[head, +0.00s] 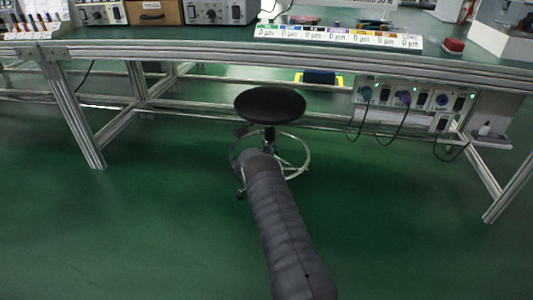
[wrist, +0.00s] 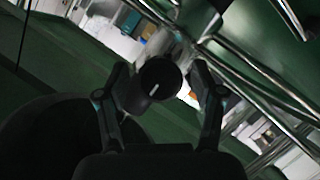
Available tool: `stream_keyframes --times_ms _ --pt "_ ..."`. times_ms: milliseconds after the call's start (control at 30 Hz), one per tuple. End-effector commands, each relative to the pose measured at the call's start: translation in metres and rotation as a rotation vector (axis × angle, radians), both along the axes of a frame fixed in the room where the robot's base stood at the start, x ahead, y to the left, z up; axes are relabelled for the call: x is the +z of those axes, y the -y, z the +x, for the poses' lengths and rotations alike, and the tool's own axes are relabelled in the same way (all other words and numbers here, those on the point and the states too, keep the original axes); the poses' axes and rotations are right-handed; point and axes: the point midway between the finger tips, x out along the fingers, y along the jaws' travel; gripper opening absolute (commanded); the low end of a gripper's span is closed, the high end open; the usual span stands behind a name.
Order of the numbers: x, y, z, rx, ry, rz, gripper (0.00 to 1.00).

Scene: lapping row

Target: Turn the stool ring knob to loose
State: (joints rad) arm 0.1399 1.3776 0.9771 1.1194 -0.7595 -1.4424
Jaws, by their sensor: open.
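The stool stands on the green floor in front of the bench, with a round black seat (head: 270,105) and a chrome foot ring (head: 305,158). In the head view my arm reaches to the foot ring and hides part of it, and I cannot make out the knob there. In the wrist view the black round knob (wrist: 160,77) shows a white pointer line on its face. My gripper (wrist: 159,84) is open, with one finger on each side of the knob. I cannot tell whether either finger touches it.
The aluminium-framed bench (head: 210,47) runs across behind the stool, its legs to left and right. A socket panel (head: 415,99) with hanging cables sits under it at right. The floor around the stool is clear.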

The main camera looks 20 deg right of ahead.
Motion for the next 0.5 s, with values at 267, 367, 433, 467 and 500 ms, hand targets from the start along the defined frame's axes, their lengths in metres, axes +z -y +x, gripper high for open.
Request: stream_keyframes --times_ms 267,367,433,467,500 --pt "-0.0011 0.0021 0.0017 0.001 -0.001 0.0 0.68" --pt "-0.001 0.0021 0.0017 0.001 -0.001 0.0 0.63" --pt "-0.001 0.0021 0.0016 0.001 -0.001 0.0 0.45" --pt "-0.0009 0.002 0.0017 0.001 -0.001 0.0 0.38" --pt "-0.0009 0.002 0.0017 0.001 -0.001 0.0 0.28"
